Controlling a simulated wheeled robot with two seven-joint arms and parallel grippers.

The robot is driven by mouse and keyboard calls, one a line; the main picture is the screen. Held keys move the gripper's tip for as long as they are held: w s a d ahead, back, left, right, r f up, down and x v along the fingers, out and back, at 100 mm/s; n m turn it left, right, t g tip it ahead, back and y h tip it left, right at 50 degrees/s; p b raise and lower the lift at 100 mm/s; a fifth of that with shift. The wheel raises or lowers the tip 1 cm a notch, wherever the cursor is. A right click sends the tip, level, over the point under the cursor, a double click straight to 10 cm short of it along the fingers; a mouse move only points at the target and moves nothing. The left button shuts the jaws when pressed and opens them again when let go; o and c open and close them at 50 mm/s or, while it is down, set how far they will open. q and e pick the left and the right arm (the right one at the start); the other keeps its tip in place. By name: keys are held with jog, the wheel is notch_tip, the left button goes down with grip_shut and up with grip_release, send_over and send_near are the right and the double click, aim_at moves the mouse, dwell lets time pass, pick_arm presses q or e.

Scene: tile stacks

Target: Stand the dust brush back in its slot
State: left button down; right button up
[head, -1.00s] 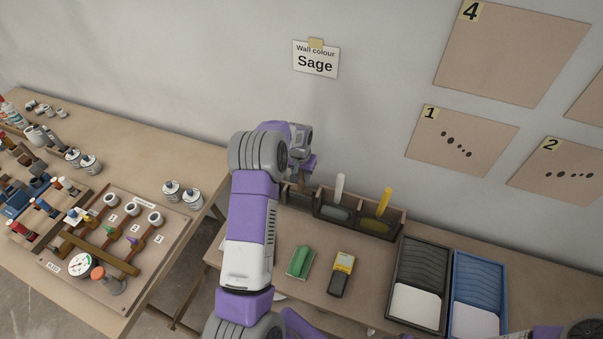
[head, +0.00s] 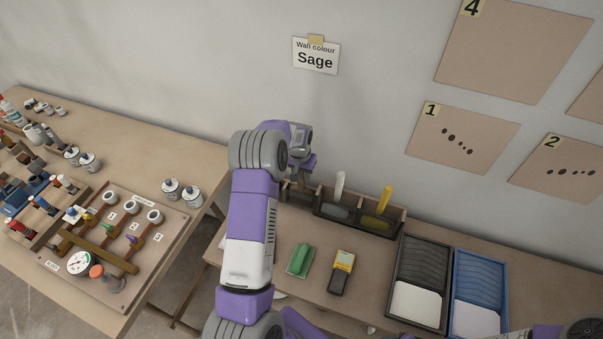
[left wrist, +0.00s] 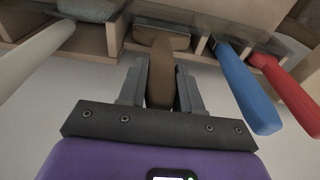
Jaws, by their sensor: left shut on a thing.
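My left gripper (left wrist: 160,88) is shut on the brown handle of the dust brush (left wrist: 161,72) in the left wrist view. The brush's wide head (left wrist: 165,38) lies between two dividers of the wooden rack, at a slot; how deep it sits I cannot tell. In the head view, my left gripper (head: 301,168) is at the rack's left end, and my arm hides much of that end. The wooden rack (head: 350,224) stands at the back of the table against the wall.
A white handle (head: 340,185) and a yellow handle (head: 385,200) stand in the rack. Blue (left wrist: 245,90) and red (left wrist: 285,88) handles flank the brush's slot on the right in the wrist view. A green tool (head: 300,261), a yellow-black tool (head: 341,272) and two trays (head: 420,262) lie in front.

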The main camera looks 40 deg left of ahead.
pick_arm(q)
jog(key=c, duration=0.7)
grip_release()
jog(key=shift+f, duration=0.1)
jog(key=r, duration=0.5)
jog(key=s+r, duration=0.1)
jog(key=r, duration=0.1)
jog(key=shift+d+r+p, duration=0.15)
jog(key=shift+r+p, duration=0.15)
